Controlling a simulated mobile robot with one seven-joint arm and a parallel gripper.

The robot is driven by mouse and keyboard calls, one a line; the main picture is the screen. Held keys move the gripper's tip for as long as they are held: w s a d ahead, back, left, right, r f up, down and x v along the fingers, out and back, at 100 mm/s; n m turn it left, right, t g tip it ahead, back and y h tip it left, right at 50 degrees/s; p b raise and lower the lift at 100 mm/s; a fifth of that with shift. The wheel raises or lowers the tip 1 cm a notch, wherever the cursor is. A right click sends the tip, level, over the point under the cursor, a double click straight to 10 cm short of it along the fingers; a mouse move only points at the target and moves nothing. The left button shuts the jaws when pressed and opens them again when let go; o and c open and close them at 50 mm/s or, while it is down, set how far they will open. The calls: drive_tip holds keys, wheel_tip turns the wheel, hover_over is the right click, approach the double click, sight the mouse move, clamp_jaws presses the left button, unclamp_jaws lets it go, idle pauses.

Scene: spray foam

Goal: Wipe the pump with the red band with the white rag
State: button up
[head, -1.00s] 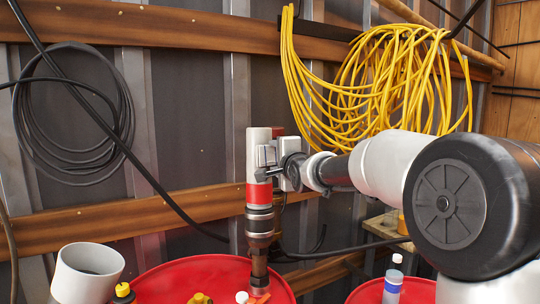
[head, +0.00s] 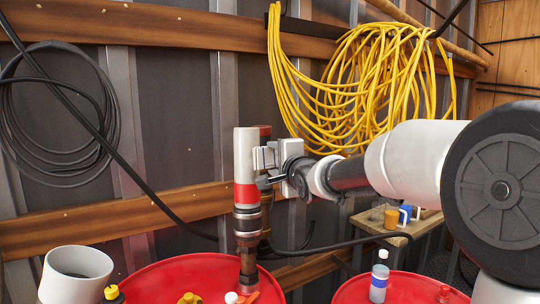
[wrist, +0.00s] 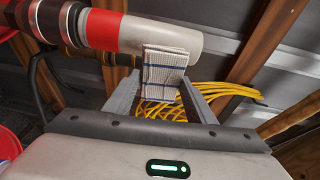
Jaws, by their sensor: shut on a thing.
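The pump with the red band (head: 246,150) stands upright on a red drum, with a white upper body, a red band and a dark metal lower part. In the wrist view its white body (wrist: 178,37) lies across the top, the red band (wrist: 104,30) left of centre. My gripper (head: 268,158) is at the pump's upper right side, above the band. In the wrist view its fingers are shut on the white rag (wrist: 165,66), a folded cloth with dark check lines. The rag overlaps the white body; whether it touches is unclear. The head view does not clearly show the rag.
A second pump, with a dark red top (head: 265,131), stands close behind. Red drums (head: 165,282) (head: 345,291) hold small bottles. A grey-white pipe (head: 75,275) is at front left. Yellow hose (head: 375,85) hangs on the wall, and a black cable crosses behind the pumps.

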sight(275, 158)
drive_tip(key=shift+s, duration=0.1)
drive_tip(key=shift+s+d+r+p, duration=0.3)
drive_tip(key=shift+s+d+p, duration=0.45)
drive_tip(key=shift+p, duration=0.4)
drive_tip(key=shift+s+d+f, duration=0.15)
drive_tip(key=shift+s, duration=0.3)
drive_tip(key=shift+f, duration=0.1)
drive_tip(key=shift+s, duration=0.1)
